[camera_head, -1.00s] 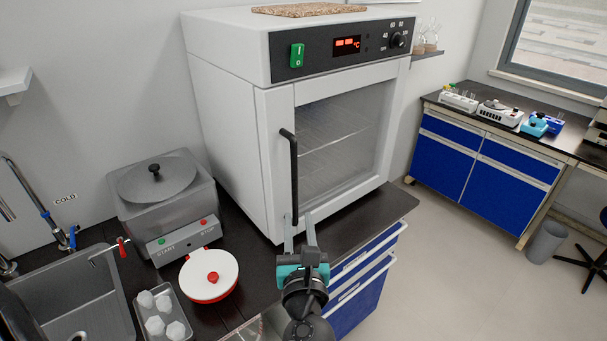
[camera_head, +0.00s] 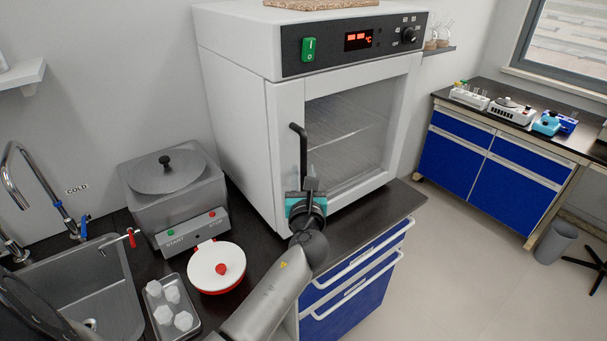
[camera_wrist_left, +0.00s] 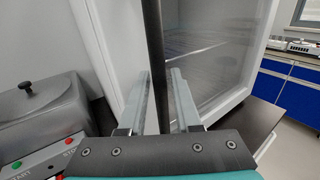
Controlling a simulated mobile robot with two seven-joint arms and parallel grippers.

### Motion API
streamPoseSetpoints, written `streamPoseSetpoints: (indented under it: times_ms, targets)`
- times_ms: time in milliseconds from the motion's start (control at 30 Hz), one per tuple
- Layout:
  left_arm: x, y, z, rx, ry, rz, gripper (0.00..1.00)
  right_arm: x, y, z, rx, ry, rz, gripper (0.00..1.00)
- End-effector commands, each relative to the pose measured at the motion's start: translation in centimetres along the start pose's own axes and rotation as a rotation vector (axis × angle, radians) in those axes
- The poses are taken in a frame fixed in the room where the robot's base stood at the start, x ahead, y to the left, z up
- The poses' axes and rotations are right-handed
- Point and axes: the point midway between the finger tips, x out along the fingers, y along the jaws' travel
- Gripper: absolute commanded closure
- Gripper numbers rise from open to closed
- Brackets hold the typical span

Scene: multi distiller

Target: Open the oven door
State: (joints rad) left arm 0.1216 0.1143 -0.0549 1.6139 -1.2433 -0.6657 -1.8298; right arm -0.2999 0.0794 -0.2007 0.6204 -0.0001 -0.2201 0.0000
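The oven (camera_head: 238,120) is a white box with a glass door (camera_head: 345,140), which is shut. Its dark vertical bar handle (camera_head: 301,145) is on the door's left side. My left gripper (camera_head: 308,174) is at the lower part of the handle and hides its lower end. In the left wrist view the handle (camera_wrist_left: 153,40) runs down between the two fingers of the left gripper (camera_wrist_left: 161,75). The fingers are apart, one on each side of the bar; whether either touches it is hard to tell. My right gripper is not in view.
A grey water bath (camera_head: 175,190), a white pan-like dish with red trim (camera_head: 216,268) and a metal tray (camera_head: 196,325) stand left of the oven, beside a sink (camera_head: 110,285). Blue drawers (camera_head: 350,310) are below.

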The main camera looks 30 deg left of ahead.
Motion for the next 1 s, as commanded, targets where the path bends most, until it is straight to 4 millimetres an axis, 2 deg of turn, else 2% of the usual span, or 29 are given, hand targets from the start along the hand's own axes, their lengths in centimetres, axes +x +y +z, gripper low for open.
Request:
streamPoseSetpoints:
  times_ms: [200, 500, 1000]
  targets:
    - [0.05, 0.01, 0.03, 0.000, -0.001, 0.000, 0.68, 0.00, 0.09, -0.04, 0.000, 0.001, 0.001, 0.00]
    - [0.02, 0.01, 0.03, 0.000, -0.001, 0.000, 1.00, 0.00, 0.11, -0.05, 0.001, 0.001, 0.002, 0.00]
    - [0.00, 0.00, 0.02, 0.000, -0.001, 0.000, 1.00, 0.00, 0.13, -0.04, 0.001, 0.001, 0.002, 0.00]
